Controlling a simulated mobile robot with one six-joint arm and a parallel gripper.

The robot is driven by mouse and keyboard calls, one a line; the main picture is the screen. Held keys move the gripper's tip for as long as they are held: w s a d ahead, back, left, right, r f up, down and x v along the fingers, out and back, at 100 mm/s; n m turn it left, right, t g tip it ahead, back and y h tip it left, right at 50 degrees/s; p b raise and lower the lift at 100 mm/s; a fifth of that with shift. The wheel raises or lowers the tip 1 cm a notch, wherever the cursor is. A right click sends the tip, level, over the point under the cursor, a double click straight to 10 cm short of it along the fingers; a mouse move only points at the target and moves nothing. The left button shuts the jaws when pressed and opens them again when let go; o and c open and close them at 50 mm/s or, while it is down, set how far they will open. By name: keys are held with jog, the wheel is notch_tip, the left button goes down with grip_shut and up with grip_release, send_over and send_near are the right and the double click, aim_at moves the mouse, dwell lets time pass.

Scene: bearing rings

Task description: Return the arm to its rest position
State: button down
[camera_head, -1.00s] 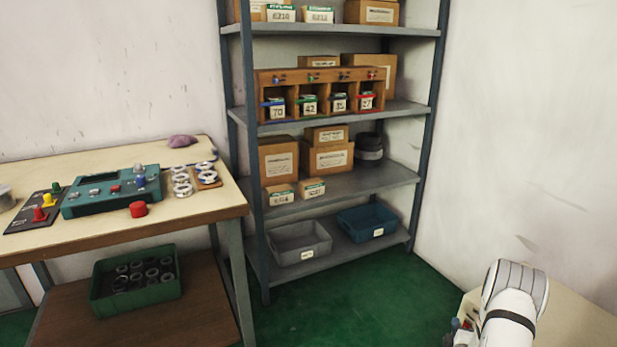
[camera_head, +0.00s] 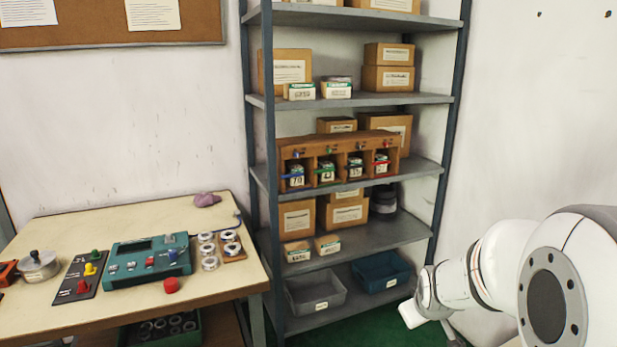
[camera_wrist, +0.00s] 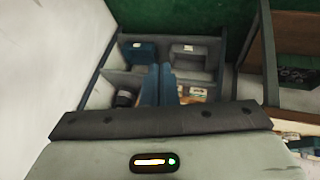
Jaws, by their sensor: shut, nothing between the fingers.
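My white arm (camera_head: 500,270) reaches in from the lower right of the head view, bent, in front of the right wall. Its far end points left, near the lower right of the shelf rack; the fingers cannot be made out there. In the wrist view my gripper (camera_wrist: 161,70) shows as two blue-grey fingers side by side. They are shut with nothing between them. Behind them the shelf rack (camera_wrist: 210,70) is seen from a steep angle, and the fingers appear apart from it.
The shelf rack (camera_head: 267,150) holds boxes, a wooden divider (camera_head: 340,143), a grey bin (camera_head: 316,293) and a blue bin (camera_head: 383,272). A workbench (camera_head: 120,218) on the left carries a teal device (camera_head: 148,262) and several bearing rings (camera_head: 210,263). Green floor shows between rack and arm.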

jog(key=s+a+r+m+g+p, duration=0.2)
jog(key=s+r, duration=0.4)
jog(key=s, duration=0.4)
jog(key=s+a+r+m+g+y+p, duration=0.1)
jog(key=s+a+r+p, duration=0.4)
jog(key=s, duration=0.5)
notch_tip(320, 180, up, 2)
jog(key=shift+s+a+r+m+g+y, duration=0.15)
jog(key=shift+a+m+g+y, duration=0.25)
jog(key=shift+a, duration=0.8)
